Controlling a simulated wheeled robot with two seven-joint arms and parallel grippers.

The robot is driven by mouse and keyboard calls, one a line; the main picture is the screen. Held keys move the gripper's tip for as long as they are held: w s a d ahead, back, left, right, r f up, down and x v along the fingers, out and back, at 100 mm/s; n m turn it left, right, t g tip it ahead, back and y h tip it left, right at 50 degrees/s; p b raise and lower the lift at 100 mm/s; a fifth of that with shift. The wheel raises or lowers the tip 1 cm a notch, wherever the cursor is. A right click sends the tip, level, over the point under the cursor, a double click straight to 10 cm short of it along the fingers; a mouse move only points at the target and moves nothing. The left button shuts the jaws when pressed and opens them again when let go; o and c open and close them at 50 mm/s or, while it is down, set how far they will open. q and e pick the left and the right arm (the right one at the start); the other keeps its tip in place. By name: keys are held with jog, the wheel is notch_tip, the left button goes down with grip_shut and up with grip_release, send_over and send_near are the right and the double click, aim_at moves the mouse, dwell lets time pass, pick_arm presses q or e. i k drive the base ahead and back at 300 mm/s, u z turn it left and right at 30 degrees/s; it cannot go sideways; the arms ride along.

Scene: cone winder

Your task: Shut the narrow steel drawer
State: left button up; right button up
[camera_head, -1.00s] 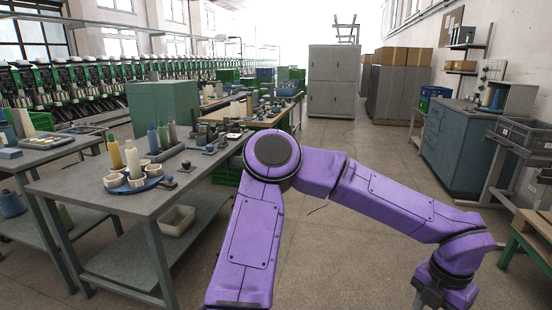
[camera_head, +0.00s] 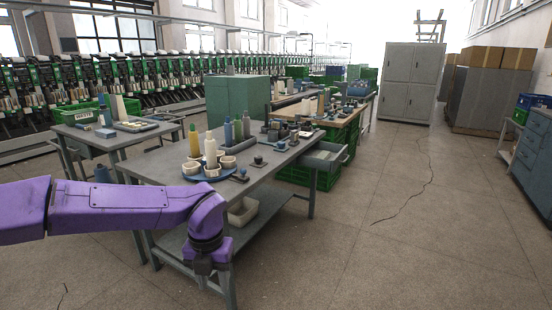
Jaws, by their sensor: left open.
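The narrow steel drawer (camera_head: 325,156) is grey and sticks out, open, from the right end of the grey workbench (camera_head: 178,166). My left gripper (camera_head: 213,272) hangs at the end of the purple arm coming in from the left. It points down in front of the bench's near edge, well to the left of the drawer and nearer to me. It is open and holds nothing that I can see; its fingers are small and hard to make out. My right gripper is not in view.
A blue round tray with pots and bottles (camera_head: 209,172) stands on the bench, and a pale bin (camera_head: 242,211) on its lower shelf. Green crates (camera_head: 312,177) stand behind the drawer. The floor to the right of the bench is clear.

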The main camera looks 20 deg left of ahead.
aim_at(316, 153)
jog(key=u, duration=0.15)
jog(key=i, duration=1.15)
